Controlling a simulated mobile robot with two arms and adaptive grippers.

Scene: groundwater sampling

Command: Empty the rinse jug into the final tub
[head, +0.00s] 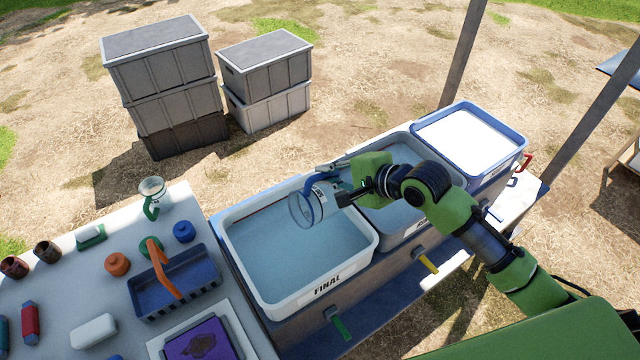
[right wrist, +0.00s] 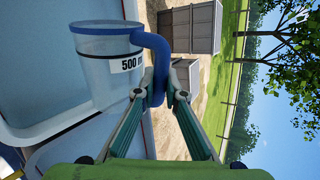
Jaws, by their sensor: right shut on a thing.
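The rinse jug (head: 302,208) is clear, with a blue handle and a "500" label. It is tipped over on its side above the final tub (head: 357,270), its mouth facing left in the head view. The tub is white, labelled FINAL, and holds pale blue water. My right gripper (head: 340,192) is shut on the jug's handle. In the right wrist view the jug (right wrist: 108,75) hangs beside the fingers, which close on the blue handle (right wrist: 158,60). I cannot tell whether liquid is in the jug. My left gripper is not in view.
A middle tub (head: 402,152), partly hidden by my arm, and a blue-rimmed tub (head: 487,172) stand right of the final tub. A blue basket (head: 180,300) with an orange handle and a green-handled jug (head: 152,190) are at left. Stacked crates (head: 165,85) stand behind.

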